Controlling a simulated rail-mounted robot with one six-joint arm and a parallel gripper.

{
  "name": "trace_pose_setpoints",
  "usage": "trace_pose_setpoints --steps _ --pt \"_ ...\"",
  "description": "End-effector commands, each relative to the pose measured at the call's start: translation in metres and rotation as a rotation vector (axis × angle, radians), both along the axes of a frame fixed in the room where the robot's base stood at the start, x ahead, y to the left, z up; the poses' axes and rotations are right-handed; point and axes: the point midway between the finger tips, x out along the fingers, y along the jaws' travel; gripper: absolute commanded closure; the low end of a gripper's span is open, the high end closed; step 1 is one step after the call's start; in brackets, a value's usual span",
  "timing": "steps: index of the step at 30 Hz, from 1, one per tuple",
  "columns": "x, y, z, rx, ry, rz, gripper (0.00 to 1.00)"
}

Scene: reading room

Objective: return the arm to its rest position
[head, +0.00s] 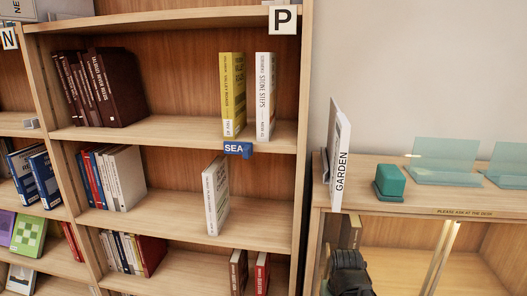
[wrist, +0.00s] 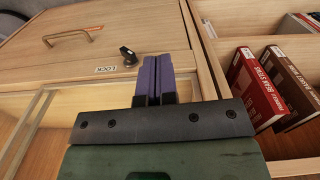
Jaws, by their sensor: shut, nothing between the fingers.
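My gripper (wrist: 158,62) shows in the wrist view with its two purple-grey fingers pressed together and nothing between them. I cannot tell whether the fingers touch the wood. In the head view a dark part of my arm (head: 348,272) shows at the bottom, in front of the low cabinet right of the bookshelf. The fingers cannot be made out there.
A bookshelf (head: 170,133) marked P holds several books. In the wrist view, a handle (wrist: 72,36) sticks out at left; a red book (wrist: 262,85) stands at right.

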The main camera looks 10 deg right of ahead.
Motion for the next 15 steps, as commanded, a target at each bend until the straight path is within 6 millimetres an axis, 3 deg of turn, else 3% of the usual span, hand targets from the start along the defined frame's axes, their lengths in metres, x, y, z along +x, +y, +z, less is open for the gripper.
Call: trace_pose_setpoints --steps 1,6,7,15 --pt "-0.003 0.028 0.000 -0.002 0.000 0.064 1.00" --pt "0.000 0.107 0.000 -0.001 -0.001 0.257 1.00" --pt "0.001 0.102 0.028 -0.002 0.000 0.245 1.00" --pt "0.001 0.099 0.136 -0.001 -0.001 0.236 1.00"
